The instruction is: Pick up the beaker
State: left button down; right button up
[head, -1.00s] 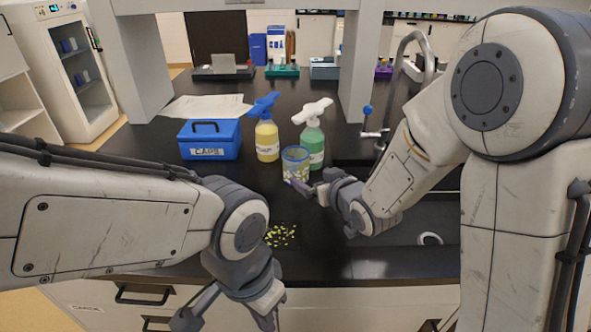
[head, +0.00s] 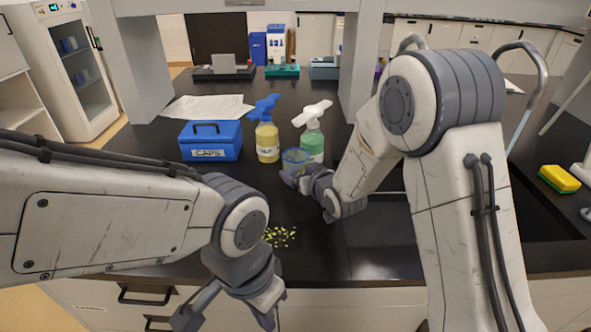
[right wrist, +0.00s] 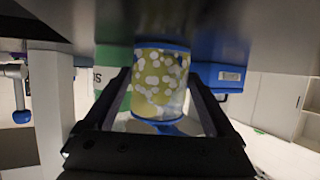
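The beaker (head: 295,157) is a small clear cylinder with a blue rim, standing on the black bench in front of two spray bottles. My right gripper (head: 291,180) is low at its near side and hides its lower part in the head view. In the right wrist view, which is upside down, the beaker (right wrist: 160,85) lies between the two fingers, with a narrow gap on each side; it looks yellow with pale spots. My left gripper (head: 228,312) is open and empty, low in front of the bench edge.
A yellow spray bottle (head: 267,142) and a green one (head: 313,146) stand close behind the beaker. A blue box (head: 210,142) is to the left.

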jog(key=c, duration=1)
jog(key=shift+o, duration=0.2)
jog(key=shift+r, duration=0.6)
jog(key=r, duration=0.1)
jog(key=d+r, duration=0.1)
jog(key=r, duration=0.1)
jog(key=shift+r, duration=0.3)
jog(key=d+r, duration=0.3)
jog(key=d, duration=0.2)
jog(key=s+d+r+p, duration=0.1)
jog(key=d+r, duration=0.2)
jog(key=d, duration=0.2)
jog(key=shift+s+d, duration=0.3)
jog(key=shift+r, duration=0.1)
jog(key=o, duration=0.6)
jog(key=shift+c, duration=0.2)
jog(key=c, duration=0.4)
